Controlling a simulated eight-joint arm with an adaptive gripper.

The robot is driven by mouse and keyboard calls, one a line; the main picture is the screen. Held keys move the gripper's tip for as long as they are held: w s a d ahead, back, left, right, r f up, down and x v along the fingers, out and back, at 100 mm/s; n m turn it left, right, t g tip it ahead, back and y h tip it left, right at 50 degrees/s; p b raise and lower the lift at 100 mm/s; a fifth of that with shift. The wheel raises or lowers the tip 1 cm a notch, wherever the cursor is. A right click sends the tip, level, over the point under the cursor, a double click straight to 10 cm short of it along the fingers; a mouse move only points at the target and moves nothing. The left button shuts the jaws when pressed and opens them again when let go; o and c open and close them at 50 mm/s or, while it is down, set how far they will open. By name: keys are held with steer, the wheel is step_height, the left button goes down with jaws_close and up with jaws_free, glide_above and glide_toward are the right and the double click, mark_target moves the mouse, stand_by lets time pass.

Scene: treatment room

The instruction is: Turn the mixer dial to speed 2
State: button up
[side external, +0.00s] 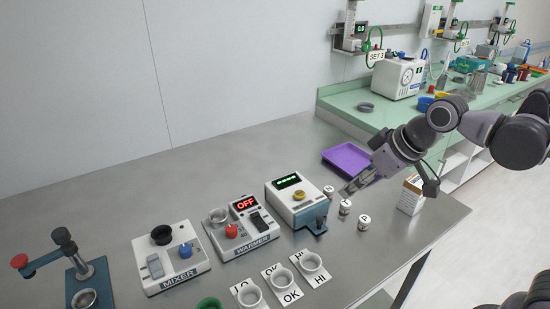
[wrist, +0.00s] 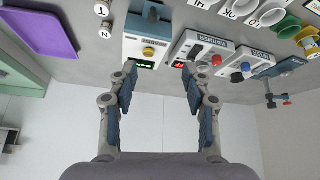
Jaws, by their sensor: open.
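The white mixer (side external: 178,281) stands on the steel table at the front left in the side view. Its blue dial (side external: 185,250) sits right of a grey rocker switch (side external: 155,266), with a black round cup (side external: 161,235) behind. The dial's setting is too small to read. In the wrist view, the blue dial (wrist: 246,66) shows at the upper right, beyond the right finger. My gripper (side external: 348,190) is open and empty above the table's right part, well right of the mixer. It also shows in the wrist view (wrist: 159,70), fingers apart, touching nothing.
Between my gripper and the mixer stand the warmer (side external: 232,245), reading OFF, and a box with a green display (side external: 290,182). White labelled caps (side external: 344,207), a purple tray (side external: 346,160) and a carton (side external: 410,195) are near my gripper. Cups on cards (side external: 311,262) line the front.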

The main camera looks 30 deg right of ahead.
steer(key=w+a+r+n+g+y, duration=0.1)
steer(key=w+a+r+n, duration=0.15)
steer(key=w+a, duration=0.4)
steer(key=n+g+y, duration=0.2)
steer(key=n+g, duration=0.2)
steer(key=n, duration=0.4)
glide_toward(185, 248)
steer(key=x, duration=0.8)
steer(key=shift+a+f, duration=0.1)
steer(key=shift+f, duration=0.15)
steer(key=shift+t, duration=0.3)
jaws_close()
